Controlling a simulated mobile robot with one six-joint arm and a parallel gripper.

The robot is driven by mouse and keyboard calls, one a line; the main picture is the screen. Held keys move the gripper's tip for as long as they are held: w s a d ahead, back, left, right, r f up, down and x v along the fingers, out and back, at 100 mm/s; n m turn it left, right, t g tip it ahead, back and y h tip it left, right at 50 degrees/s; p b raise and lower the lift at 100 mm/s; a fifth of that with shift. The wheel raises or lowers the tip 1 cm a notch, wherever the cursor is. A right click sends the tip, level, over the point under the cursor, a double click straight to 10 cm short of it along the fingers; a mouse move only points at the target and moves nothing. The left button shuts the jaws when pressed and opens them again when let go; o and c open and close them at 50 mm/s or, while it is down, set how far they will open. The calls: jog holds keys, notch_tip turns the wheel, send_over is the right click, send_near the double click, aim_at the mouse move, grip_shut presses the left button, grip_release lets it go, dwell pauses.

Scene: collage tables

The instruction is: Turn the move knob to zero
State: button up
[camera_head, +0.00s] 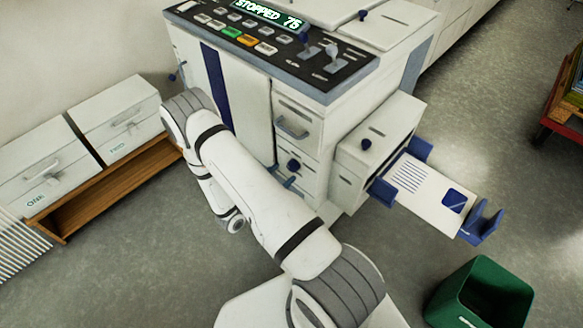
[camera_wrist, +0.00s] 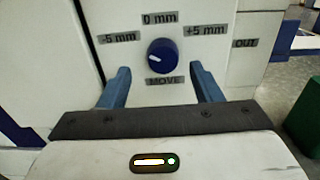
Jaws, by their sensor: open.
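The move knob (camera_wrist: 161,56) is a round dark blue knob on a white panel, with the label MOVE below it. Labels around it read -5 mm on the left, 0 mm above and +5 mm on the right. Its short white mark is on the left side, toward the -5 mm side and not up at 0 mm. My gripper (camera_wrist: 162,82) is open, with one blue finger on each side below the knob, apart from it. In the head view, what looks like the same knob (camera_head: 294,165) shows on the machine's front; my arm hides most of the gripper.
The machine's control panel (camera_head: 270,35) shows "STOPPED 75". An output tray (camera_head: 418,190) with a printed sheet juts out to the right. A green bin (camera_head: 481,295) stands at lower right. White boxes (camera_head: 118,118) sit on a wooden shelf at left.

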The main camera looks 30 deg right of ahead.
aim_at(289, 168)
jog(key=shift+x, duration=1.9)
jog(key=shift+c, duration=0.6)
